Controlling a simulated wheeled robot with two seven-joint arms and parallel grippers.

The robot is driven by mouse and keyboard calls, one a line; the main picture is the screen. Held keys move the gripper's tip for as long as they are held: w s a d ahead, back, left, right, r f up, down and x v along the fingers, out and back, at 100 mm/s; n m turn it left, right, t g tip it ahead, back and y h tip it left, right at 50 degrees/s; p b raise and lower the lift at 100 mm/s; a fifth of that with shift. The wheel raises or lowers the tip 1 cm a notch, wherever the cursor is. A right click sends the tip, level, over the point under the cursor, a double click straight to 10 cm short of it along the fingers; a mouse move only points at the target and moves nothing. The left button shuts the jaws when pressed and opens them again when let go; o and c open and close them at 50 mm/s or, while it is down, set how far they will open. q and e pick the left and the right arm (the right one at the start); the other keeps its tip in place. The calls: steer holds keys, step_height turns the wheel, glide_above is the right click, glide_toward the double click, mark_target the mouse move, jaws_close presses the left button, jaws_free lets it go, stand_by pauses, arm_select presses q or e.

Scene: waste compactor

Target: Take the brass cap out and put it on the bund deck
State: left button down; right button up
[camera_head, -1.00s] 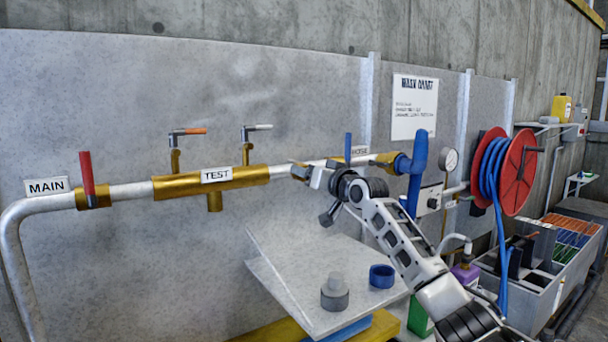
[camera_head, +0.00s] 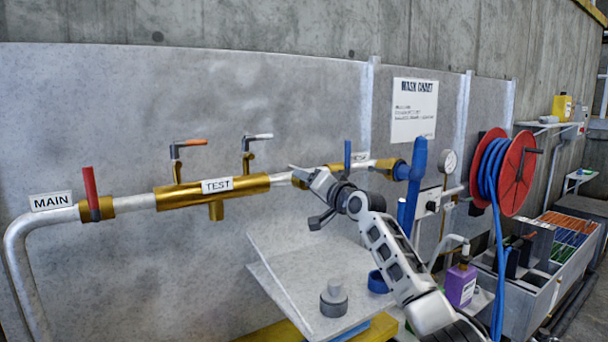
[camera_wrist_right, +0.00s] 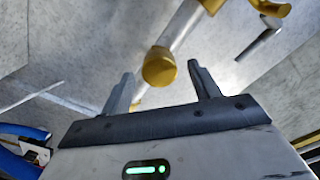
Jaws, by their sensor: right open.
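A pipe run with brass fittings crosses the grey wall panel. My right gripper (camera_head: 301,174) is open at the pipe, just right of the brass TEST body (camera_head: 213,192), beside a brass fitting (camera_head: 299,183) that it partly hides. In the right wrist view, a round brass end (camera_wrist_right: 159,67) on a silver pipe lies between and beyond the open fingers (camera_wrist_right: 160,88), apparently apart from them. I cannot tell for sure that it is the brass cap. A pale grey deck (camera_head: 285,262), probably the bund deck, lies below the gripper. My left gripper is not in view.
A grey stepped cylinder (camera_head: 334,299) and a blue ring (camera_head: 377,281) stand on the deck; my right forearm partly hides the ring. A red lever (camera_head: 90,190), a purple bottle (camera_head: 460,285) and a hose reel (camera_head: 512,172) stand around. The deck's left part is clear.

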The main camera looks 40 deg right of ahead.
steer(key=m+p, duration=0.3)
steer(key=m, duration=1.2)
steer(key=shift+m+p, duration=0.3)
steer(key=c, duration=1.1)
steer(key=n+b, duration=0.3)
steer(key=n, duration=0.2)
steer(key=shift+r, duration=0.1)
